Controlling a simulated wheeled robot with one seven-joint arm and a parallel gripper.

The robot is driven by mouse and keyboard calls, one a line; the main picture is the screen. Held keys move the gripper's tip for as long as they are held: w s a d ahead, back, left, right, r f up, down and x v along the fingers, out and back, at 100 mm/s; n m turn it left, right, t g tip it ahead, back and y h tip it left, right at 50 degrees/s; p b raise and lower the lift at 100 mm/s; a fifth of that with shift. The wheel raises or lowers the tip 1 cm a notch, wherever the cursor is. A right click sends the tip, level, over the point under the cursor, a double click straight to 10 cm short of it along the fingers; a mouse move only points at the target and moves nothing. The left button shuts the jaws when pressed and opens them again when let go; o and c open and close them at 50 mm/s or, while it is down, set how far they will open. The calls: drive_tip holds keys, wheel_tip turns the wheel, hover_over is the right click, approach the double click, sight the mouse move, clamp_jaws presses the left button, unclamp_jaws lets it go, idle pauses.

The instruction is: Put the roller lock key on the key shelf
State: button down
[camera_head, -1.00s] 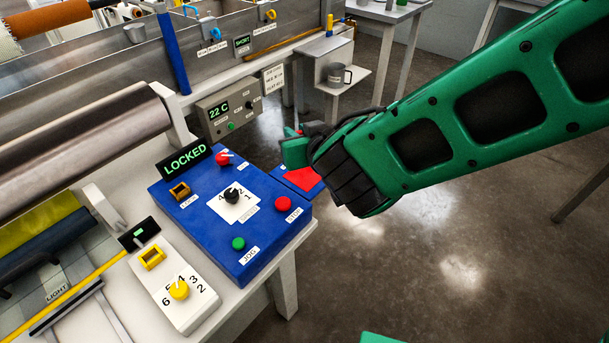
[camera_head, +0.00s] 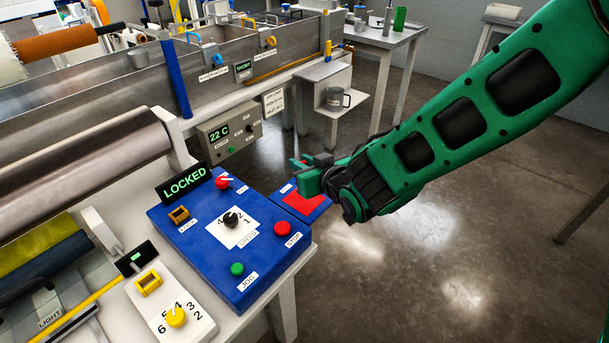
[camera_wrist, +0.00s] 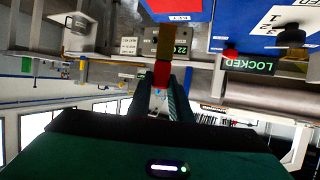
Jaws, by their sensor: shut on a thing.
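The roller lock key (camera_wrist: 162,73) shows in the wrist view with a red head and a brass-brown shaft pointing away from me. The key shelf (camera_head: 304,203) is a small blue ledge with a red patch, joined to the right of the blue control box. My gripper appears over its far edge in the head view; its height above it is hard to judge. Part of the shelf (camera_wrist: 172,6) shows at the top of the wrist view with its label.
The blue control box (camera_head: 195,240) carries knobs, buttons, a brass lock socket (camera_head: 179,215) and a LOCKED sign (camera_head: 184,182). A grey temperature box (camera_head: 228,133) and a side ledge with a metal mug (camera_head: 336,98) stand behind. The floor at right is clear.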

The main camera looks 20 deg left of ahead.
drive_tip(key=shift+w+d+f, duration=0.1)
drive_tip(key=shift+w+f, duration=0.15)
drive_tip(key=shift+f, duration=1.9)
drive_tip(key=shift+f, duration=0.1)
drive_tip(key=c, duration=1.6)
unclamp_jaws()
